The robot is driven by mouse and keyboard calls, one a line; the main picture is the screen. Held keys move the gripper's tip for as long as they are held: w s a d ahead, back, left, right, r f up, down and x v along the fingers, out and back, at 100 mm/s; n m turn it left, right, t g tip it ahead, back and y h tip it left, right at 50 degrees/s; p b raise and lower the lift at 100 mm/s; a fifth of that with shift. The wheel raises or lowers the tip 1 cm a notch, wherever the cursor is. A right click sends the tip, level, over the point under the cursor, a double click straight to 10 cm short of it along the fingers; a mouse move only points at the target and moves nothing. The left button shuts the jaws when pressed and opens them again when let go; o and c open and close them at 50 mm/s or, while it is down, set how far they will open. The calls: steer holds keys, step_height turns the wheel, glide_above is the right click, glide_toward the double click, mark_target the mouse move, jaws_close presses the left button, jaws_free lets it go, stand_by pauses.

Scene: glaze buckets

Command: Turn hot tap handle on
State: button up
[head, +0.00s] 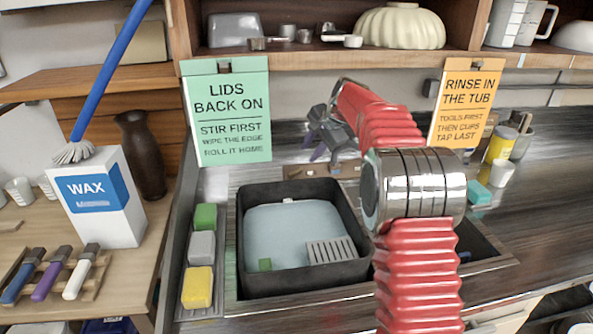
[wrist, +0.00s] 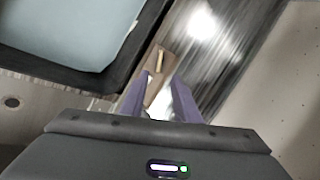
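My gripper (head: 326,156) is behind the dark tub in the head view, its purple fingers pointing down toward a brown plate (head: 292,172) at the back of the sink. In the wrist view my gripper (wrist: 159,80) is open, with a gap between its two fingers. The brown plate (wrist: 151,83) lies beyond and between them. A small tan bar-like part (wrist: 159,61) shows on the plate past the fingertips, and a pale part (wrist: 158,108) shows between the fingers. I cannot tell which part is the hot tap handle, or whether a finger touches either.
The dark tub (head: 249,247) of pale water stands in the sink, left of my red arm. Green, grey and yellow blocks (head: 201,249) line its left side. Two signs (head: 228,115) (head: 466,103) hang from the shelf above. A yellow jar (head: 500,146) and cups stand at right.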

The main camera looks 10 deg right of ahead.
mark_target(296, 171)
steer(key=x, duration=1.3)
steer(key=shift+w+a+f, duration=0.1)
steer(key=shift+w+f, duration=0.2)
steer(key=shift+c, duration=0.6)
jaws_close()
steer(key=shift+a, duration=0.15)
